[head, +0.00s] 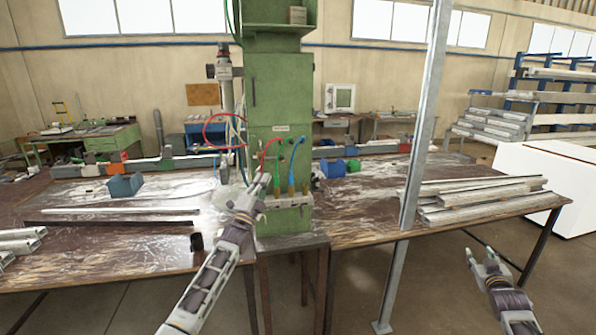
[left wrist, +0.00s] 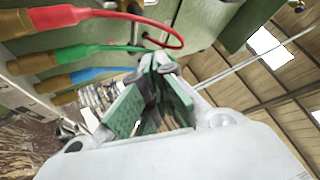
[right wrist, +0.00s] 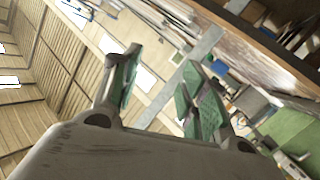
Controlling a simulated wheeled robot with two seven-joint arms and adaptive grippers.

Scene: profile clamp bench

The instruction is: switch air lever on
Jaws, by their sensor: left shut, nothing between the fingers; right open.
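The green column (head: 278,100) stands mid-view with a row of red, green and blue hoses on brass fittings (head: 291,185) low on its front. I cannot make out the air lever for certain; my left gripper may hide it. My left gripper (head: 262,180) is shut and empty at the left end of the fittings. In the left wrist view its fingers (left wrist: 158,68) are beside the red hose (left wrist: 72,16), green hose (left wrist: 85,49) and blue hose (left wrist: 85,75); contact is unclear. My right gripper (head: 482,256) is open and empty, low at the right, away from the column.
A worn table (head: 110,255) left of the column carries a blue bin (head: 125,186) and long bars. The right table (head: 345,220) holds stacked metal profiles (head: 480,197). A grey upright post (head: 412,150) stands between the column and my right gripper.

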